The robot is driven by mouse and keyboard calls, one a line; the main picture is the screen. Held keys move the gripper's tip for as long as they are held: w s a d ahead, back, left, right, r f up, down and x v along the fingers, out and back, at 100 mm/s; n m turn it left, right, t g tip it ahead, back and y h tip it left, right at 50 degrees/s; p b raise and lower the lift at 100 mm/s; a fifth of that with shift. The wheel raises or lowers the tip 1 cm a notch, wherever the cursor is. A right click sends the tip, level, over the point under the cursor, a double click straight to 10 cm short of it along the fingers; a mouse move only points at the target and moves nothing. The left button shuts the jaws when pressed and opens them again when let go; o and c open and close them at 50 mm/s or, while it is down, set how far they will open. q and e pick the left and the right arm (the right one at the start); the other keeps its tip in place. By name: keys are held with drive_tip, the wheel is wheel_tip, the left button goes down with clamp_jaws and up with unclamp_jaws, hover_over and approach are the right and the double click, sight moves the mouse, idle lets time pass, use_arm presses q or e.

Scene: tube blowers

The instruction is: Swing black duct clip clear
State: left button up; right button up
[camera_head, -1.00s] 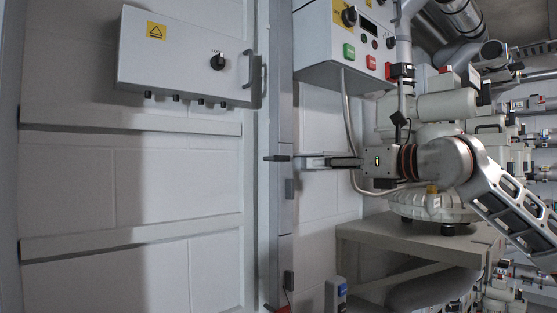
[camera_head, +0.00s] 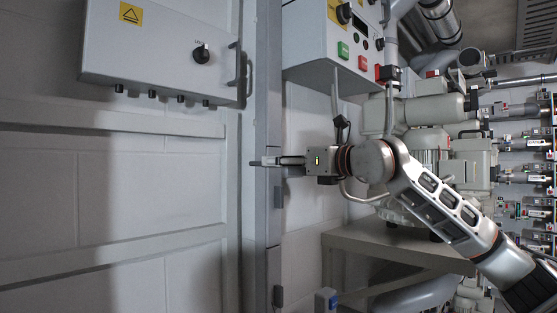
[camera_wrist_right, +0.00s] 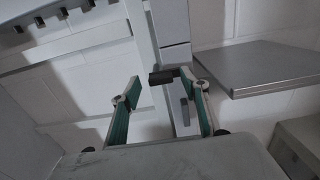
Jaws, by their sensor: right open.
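A short black bar, which looks like the black duct clip (camera_wrist_right: 160,76), sticks out from a narrow grey upright duct (camera_wrist_right: 174,40) in the right wrist view. My right gripper (camera_wrist_right: 164,92) is open, with its two green-lined fingers on either side of the bar. I cannot tell whether either finger touches it. In the head view my right gripper (camera_head: 273,161) reaches left to the grey duct (camera_head: 273,225), its fingers level with the clip and mostly covering it. My left gripper is not in view.
A grey control box (camera_head: 160,50) with a black knob hangs at upper left. A box with green and red buttons (camera_head: 330,45) is above my right arm. A bench (camera_head: 365,245) with pumps stands at right.

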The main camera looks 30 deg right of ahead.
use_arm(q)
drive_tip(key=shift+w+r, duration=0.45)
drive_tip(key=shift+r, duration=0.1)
use_arm(e)
drive_tip(key=shift+w+a, duration=0.15)
drive_tip(key=shift+w, duration=0.4)
drive_tip(key=c, duration=1.1)
drive_tip(key=shift+r+n, duration=0.1)
drive_tip(key=shift+n, duration=0.2)
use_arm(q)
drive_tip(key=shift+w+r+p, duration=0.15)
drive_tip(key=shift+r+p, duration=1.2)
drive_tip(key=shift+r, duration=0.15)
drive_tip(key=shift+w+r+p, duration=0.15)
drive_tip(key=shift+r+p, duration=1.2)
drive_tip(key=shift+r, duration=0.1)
use_arm(e)
drive_tip(key=shift+s+a+r+n, duration=0.1)
drive_tip(key=shift+a+n, duration=0.15)
drive_tip(key=shift+n, duration=2.6)
drive_tip(key=shift+s+a+f+n, duration=0.1)
drive_tip(key=shift+a+n, duration=0.15)
drive_tip(key=shift+n, duration=2.65)
drive_tip(key=shift+s+a+r+n, duration=0.1)
drive_tip(key=shift+a+n, duration=0.15)
drive_tip(key=shift+n, duration=2.6)
drive_tip(key=o, duration=1.1)
